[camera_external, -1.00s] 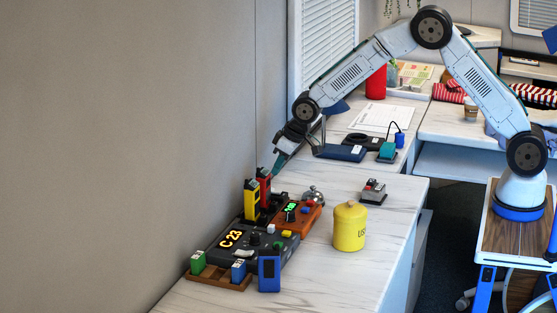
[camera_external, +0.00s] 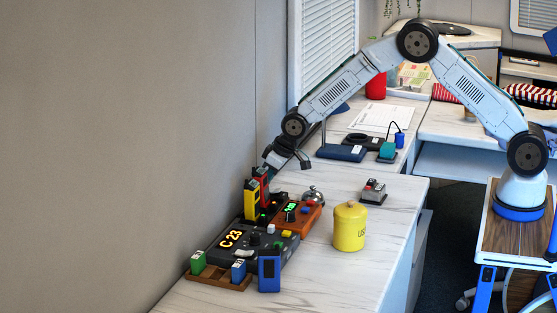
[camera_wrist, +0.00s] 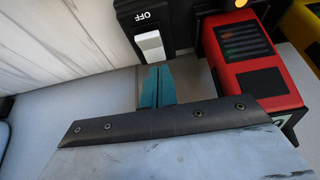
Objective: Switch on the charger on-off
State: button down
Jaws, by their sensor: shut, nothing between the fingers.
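The charger (camera_external: 251,213) is a dark stand against the wall, with a yellow handset (camera_external: 251,200) and a red handset (camera_external: 264,187) upright in it. In the wrist view, the charger's black face (camera_wrist: 170,17) carries an upside-down OFF label and a white rocker switch (camera_wrist: 150,47). My gripper (camera_wrist: 155,70) has its teal fingers together, with nothing between them. The tips are at the lower edge of the switch; I cannot tell if they touch it. The red handset (camera_wrist: 240,50) is just right of the fingers. In the external view, the fingertips are hidden behind the red handset.
A dark console (camera_external: 257,240) reading C-23 and an orange box (camera_external: 301,215) stand in front of the charger. A silver bell (camera_external: 314,196), a yellow canister (camera_external: 350,226) and a grey switch box (camera_external: 374,190) are to the right.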

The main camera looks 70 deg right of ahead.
aim_at(278, 190)
jog(key=shift+s+f, duration=0.5)
jog(key=shift+f, duration=0.15)
jog(key=shift+s, duration=0.7)
notch_tip(278, 190, up, 13)
jog(key=s+d+r+g, duration=0.1)
jog(key=s+r, duration=0.4)
jog(key=s, duration=1.3)
jog(key=s+d+r+g, duration=0.1)
jog(key=s+r, duration=0.4)
jog(key=s, duration=1.3)
jog(key=s+d+r+g, duration=0.1)
jog(key=s+r, duration=0.4)
jog(key=s, duration=1.4)
jog(key=shift+g, duration=0.4)
jog(key=shift+s, duration=0.1)
